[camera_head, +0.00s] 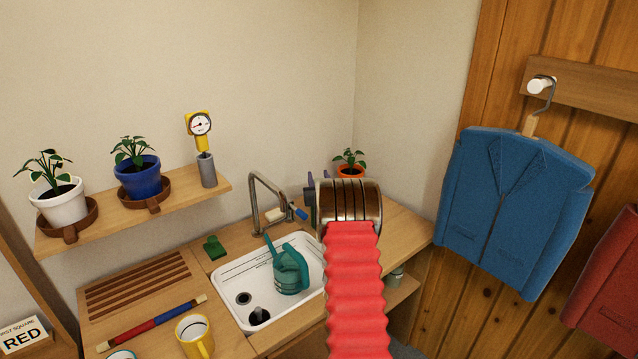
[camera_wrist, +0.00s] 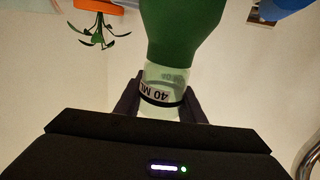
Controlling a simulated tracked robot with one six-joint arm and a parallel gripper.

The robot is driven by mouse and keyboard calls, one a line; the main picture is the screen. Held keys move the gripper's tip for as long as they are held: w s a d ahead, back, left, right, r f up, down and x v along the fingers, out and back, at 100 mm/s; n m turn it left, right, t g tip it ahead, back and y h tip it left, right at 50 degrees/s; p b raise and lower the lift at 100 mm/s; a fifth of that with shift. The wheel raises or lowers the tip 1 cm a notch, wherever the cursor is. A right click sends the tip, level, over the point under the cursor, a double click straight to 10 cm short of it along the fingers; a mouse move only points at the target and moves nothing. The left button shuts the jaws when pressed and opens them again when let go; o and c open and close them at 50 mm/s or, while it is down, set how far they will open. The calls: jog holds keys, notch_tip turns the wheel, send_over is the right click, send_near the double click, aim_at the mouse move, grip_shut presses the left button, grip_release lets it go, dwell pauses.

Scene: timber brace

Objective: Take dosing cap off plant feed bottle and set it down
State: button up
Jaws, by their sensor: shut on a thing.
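In the wrist view, which is upside down, a green bottle (camera_wrist: 182,28) comes in from the top edge. A clear cap (camera_wrist: 160,84) with a black-on-white "40 ML" mark and a dark band is at its narrow end. My gripper (camera_wrist: 160,98) has a dark finger on each side of the cap and is shut on it. The cap and bottle look in line and touching; I cannot tell whether they are still joined. In the head view my gripper (camera_head: 312,195) is mostly hidden behind my wrist, and the bottle and cap are hidden.
A potted plant (camera_head: 350,163) stands close behind my wrist. The tap (camera_head: 262,200) and white sink (camera_head: 238,280) with a teal watering can (camera_head: 290,270) are left of my arm. A green sponge (camera_head: 214,247) lies behind the sink. Bare wooden counter (camera_head: 402,232) shows at right.

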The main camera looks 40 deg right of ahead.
notch_tip(320, 180, up, 10)
jog(key=shift+f, duration=0.2)
dwell(0.8)
